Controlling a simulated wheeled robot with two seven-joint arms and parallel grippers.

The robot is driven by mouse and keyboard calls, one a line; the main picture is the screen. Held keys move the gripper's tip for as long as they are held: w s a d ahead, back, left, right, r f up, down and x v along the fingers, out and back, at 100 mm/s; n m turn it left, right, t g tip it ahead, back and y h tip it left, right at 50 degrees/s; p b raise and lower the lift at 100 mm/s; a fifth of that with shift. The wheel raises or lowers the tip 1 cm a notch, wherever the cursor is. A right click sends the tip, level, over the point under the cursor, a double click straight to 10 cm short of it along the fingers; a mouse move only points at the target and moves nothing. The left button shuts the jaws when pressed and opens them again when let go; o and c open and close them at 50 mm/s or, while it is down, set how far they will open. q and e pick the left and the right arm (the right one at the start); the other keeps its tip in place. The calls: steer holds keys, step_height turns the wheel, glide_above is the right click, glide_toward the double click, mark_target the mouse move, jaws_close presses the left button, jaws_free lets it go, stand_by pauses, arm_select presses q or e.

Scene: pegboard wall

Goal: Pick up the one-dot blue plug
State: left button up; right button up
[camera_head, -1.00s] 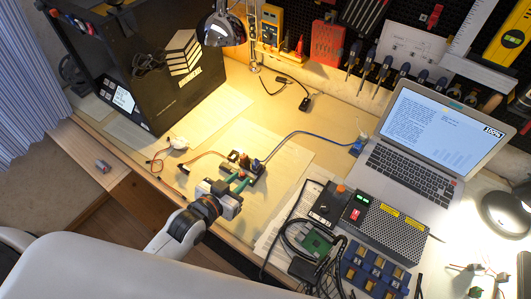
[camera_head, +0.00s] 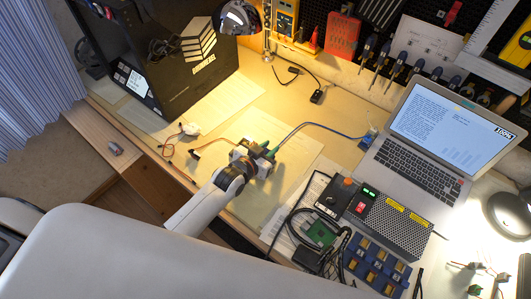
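A blue cable (camera_head: 318,125) runs across the table from a small blue piece (camera_head: 367,138) at its right end to a spot beside my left gripper. My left gripper (camera_head: 267,152), with green on its fingers, is over the small dark block at the middle of the table. It hides most of that block and the plug at the cable's left end. No dots can be made out on the plug at this size. Whether the fingers are open or shut on it cannot be told. My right gripper is not in view.
A laptop (camera_head: 420,150) stands at the right, with a power supply (camera_head: 390,225), black cables and a blue rack (camera_head: 377,265) in front of it. A black computer case (camera_head: 165,60) stands at the left. A lamp head (camera_head: 240,18) hangs at the top. Paper lies under the gripper.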

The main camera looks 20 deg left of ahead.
arm_select(q)
jaws_close()
